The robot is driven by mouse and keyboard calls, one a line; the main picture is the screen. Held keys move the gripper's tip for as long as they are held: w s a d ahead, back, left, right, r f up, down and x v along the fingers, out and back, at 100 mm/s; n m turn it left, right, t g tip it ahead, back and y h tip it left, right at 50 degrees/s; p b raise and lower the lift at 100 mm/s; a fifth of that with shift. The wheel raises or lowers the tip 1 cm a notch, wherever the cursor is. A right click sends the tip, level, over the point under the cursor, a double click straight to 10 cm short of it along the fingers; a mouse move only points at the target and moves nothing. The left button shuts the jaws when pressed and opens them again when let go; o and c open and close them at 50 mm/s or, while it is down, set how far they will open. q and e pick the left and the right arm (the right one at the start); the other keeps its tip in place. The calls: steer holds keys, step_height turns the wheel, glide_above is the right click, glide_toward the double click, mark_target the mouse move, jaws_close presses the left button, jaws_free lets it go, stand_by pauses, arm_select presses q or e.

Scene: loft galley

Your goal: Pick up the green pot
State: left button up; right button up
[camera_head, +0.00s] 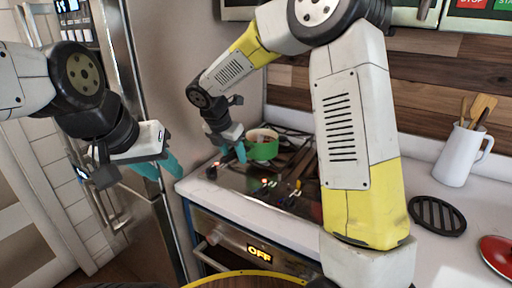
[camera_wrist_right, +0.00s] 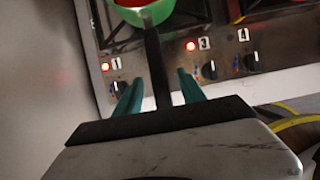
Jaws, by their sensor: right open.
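An oven (camera_head: 255,245) reading OFF is below. A white jug (camera_head: 460,155) with wooden utensils, a black trivet (camera_head: 437,215) and a red lid (camera_head: 498,252) occupy the right counter.

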steer(key=x, duration=0.5)
steer(key=shift+w+d, duration=0.3)
steer(key=shift+w, duration=0.1)
steer(key=shift+c, duration=0.5)
jaws_close()
steer(key=shift+r, duration=0.1)
stand_by(0.4)
